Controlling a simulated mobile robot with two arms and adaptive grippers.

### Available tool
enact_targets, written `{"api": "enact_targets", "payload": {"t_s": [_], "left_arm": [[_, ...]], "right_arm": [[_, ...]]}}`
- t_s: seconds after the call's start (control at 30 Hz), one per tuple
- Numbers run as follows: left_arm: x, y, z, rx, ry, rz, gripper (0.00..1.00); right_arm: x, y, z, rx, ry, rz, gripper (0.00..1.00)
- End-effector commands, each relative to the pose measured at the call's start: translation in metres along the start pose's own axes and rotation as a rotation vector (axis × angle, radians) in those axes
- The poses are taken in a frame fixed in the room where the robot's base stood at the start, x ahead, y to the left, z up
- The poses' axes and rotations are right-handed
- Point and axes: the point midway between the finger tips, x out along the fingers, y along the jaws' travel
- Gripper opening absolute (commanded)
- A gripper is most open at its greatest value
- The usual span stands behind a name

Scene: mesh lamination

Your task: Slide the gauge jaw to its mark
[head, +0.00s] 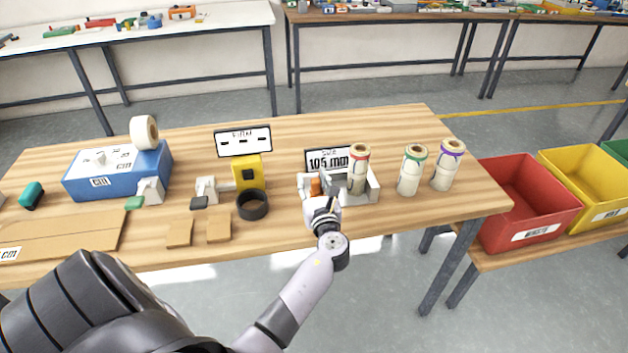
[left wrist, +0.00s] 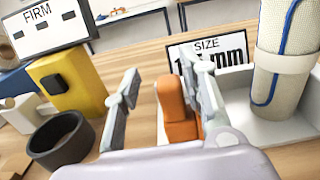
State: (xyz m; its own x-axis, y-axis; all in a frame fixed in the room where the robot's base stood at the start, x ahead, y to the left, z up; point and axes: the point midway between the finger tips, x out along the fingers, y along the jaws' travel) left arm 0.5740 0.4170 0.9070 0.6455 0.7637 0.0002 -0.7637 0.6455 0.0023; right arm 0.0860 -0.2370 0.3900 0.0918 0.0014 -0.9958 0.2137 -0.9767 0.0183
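The gauge (head: 372,192) is a white open-topped tray on the wooden table, with an orange jaw (head: 316,187) near its left end. In the left wrist view the orange jaw (left wrist: 178,112) stands upright between my fingers. A pale roll (head: 357,172) with a red top band stands in the gauge to the right of the jaw. The sign (head: 327,160) behind it reads SIZE and about 105 mm. My left gripper (head: 323,205) is at the gauge's front left. Its fingers (left wrist: 167,95) are spread around the jaw, with a gap on the left side. My right gripper is out of view.
Left of the gauge are a black ring (head: 252,205) and a yellow block (head: 247,172) below a FIRM sign (head: 243,141). Two more rolls, green-banded (head: 412,170) and purple-banded (head: 448,166), stand to the right. A red bin (head: 525,200) is beyond the table's right edge.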

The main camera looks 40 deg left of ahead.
Motion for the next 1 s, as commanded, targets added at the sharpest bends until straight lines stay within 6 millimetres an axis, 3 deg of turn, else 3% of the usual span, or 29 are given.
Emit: {"api": "enact_targets", "payload": {"t_s": [0.37,0.8,1.0], "left_arm": [[-0.007,-0.002,0.000,-0.002,0.001,-0.005,0.40],[-0.091,0.000,-0.001,-0.002,0.003,-0.003,0.40],[-0.115,0.000,0.000,-0.002,0.001,-0.001,0.40]], "right_arm": [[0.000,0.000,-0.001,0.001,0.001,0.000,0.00],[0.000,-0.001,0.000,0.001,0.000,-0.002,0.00],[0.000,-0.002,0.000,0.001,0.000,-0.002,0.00]]}}
